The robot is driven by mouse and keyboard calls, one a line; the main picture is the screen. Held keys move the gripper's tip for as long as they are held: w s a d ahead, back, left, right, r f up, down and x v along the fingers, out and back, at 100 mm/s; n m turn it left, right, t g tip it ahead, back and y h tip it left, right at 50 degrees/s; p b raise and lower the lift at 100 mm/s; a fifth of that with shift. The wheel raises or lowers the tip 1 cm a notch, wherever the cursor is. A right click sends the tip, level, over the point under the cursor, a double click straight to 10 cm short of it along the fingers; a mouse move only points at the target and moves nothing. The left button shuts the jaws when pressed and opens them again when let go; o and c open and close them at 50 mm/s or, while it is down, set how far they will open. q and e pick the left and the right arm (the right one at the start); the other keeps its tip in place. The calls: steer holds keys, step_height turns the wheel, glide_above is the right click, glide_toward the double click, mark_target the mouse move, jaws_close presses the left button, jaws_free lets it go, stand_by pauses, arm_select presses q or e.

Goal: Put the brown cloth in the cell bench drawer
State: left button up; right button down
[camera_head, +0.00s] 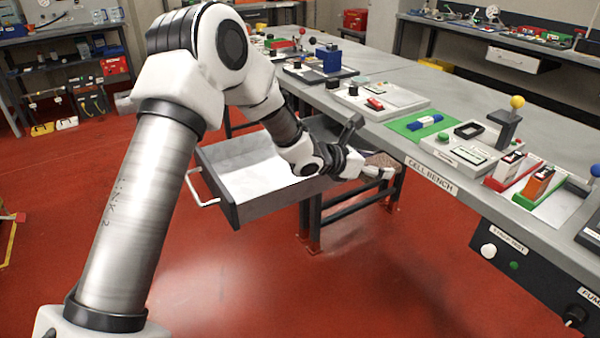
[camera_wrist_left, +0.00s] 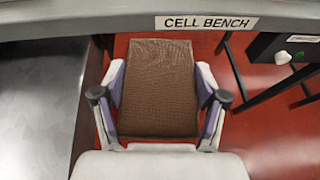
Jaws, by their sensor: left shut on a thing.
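The brown cloth (camera_wrist_left: 159,88) is between the fingers of my left gripper (camera_wrist_left: 160,100), which is shut on it. In the head view the cloth (camera_head: 381,160) shows only in part, at the tip of my left gripper (camera_head: 378,172), just below the bench edge. The cell bench drawer (camera_head: 225,205) is pulled open, and its pale inside looks empty where it shows. My left forearm passes over the drawer's right part and hides some of it. In the wrist view the drawer (camera_wrist_left: 35,110) lies left of the gripper, and the cloth is outside it, over the red floor. My right gripper is not in view.
The cell bench (camera_head: 430,82) runs along the right, its label on the front edge. On it are a green mat (camera_head: 408,127), a yellow-knobbed stand (camera_head: 508,125) and several small devices. A dark control panel (camera_head: 520,265) hangs under the bench. Red floor in front is clear.

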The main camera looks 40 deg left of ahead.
arm_select(q)
steer(key=w+a+n+y+b, duration=0.15)
steer(key=a+b, duration=0.25)
steer(key=a, duration=1.5)
steer(key=shift+m+t, duration=0.25)
steer(key=shift+t, duration=0.05)
steer(key=f, duration=0.3)
steer(key=f+b, duration=0.1)
steer(key=f, duration=0.3)
steer(key=f+b, duration=0.1)
steer(key=f, duration=0.2)
steer(key=shift+w+a+f, duration=0.15)
steer(key=shift+w+a, duration=0.05)
steer(key=shift+w, duration=0.15)
steer(key=shift+w+f, duration=0.1)
steer(key=shift+f+b, duration=0.1)
steer(key=shift+b, duration=0.2)
steer(key=o, duration=1.1)
steer(key=shift+o, duration=0.2)
